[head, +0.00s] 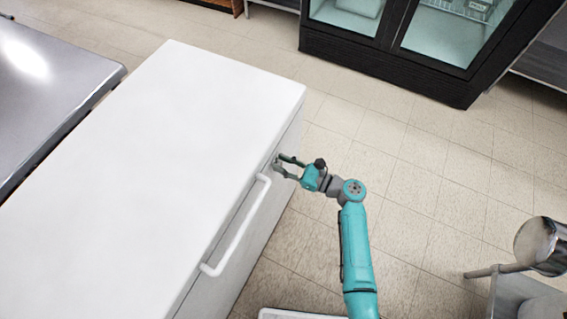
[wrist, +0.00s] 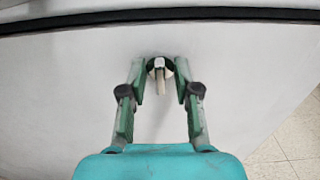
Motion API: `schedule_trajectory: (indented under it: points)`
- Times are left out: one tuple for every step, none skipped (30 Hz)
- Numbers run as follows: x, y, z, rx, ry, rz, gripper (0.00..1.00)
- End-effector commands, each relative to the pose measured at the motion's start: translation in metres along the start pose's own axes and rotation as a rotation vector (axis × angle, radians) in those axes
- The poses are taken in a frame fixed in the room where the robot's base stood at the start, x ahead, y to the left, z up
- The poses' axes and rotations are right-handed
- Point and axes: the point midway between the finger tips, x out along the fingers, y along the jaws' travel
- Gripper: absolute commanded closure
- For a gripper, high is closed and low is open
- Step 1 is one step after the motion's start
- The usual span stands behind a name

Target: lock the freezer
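The white chest freezer (head: 170,170) stands at the left of the head view with its lid down. A white bar handle (head: 238,228) runs along its front. In the wrist view the freezer's front panel (wrist: 60,90) fills most of the picture under a dark seal. A small round lock with a key (wrist: 160,78) in it shows on the panel. My gripper (head: 279,165) is at the freezer's front, just past the handle's far end. In the wrist view my gripper (wrist: 160,70) is open, its two fingers on either side of the key with gaps.
A steel counter (head: 45,85) stands left of the freezer. A black glass-door cooler (head: 385,60) stands at the back. A steel pot (head: 540,245) sits at the right edge. The tiled floor (head: 430,160) between is clear.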

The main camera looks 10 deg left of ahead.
Motion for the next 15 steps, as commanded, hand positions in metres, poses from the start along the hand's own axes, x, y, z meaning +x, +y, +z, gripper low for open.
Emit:
schedule_trajectory:
  points:
    - [-0.0001, 0.0, 0.0, 0.0, 0.0, 0.0, 0.87]
    - [-0.0001, 0.0, 0.0, 0.0, 0.0, 0.0, 0.95]
    - [-0.0001, -0.0001, 0.0001, 0.0, 0.0, 0.0, 1.0]
    - [-0.0001, -0.0001, 0.0001, 0.0, 0.0, 0.0, 1.0]
    - [-0.0002, 0.0, 0.0001, 0.0, 0.0, 0.0, 1.0]
    - [-0.0002, 0.0, 0.0001, 0.0, 0.0, 0.0, 1.0]
    - [-0.0002, 0.0, 0.0001, 0.0, 0.0, 0.0, 1.0]
    - [-0.0002, 0.0, 0.0001, -0.001, 0.0, 0.0, 1.0]
    - [-0.0002, 0.0, 0.0001, -0.002, 0.0, 0.0, 1.0]
    - [-0.0002, 0.0, 0.0001, -0.004, 0.0, 0.0, 1.0]
    - [-0.0002, 0.0, 0.0001, -0.008, 0.0, 0.0, 1.0]
    - [-0.0002, 0.0, 0.0001, -0.014, 0.0, 0.0, 1.0]
    - [-0.0002, 0.0001, 0.0001, -0.02, 0.0, 0.0, 1.0]
    - [-0.0002, 0.0001, 0.0001, -0.027, 0.0, 0.0, 1.0]
    - [-0.0002, 0.0001, 0.0001, -0.039, 0.0, 0.0, 1.0]
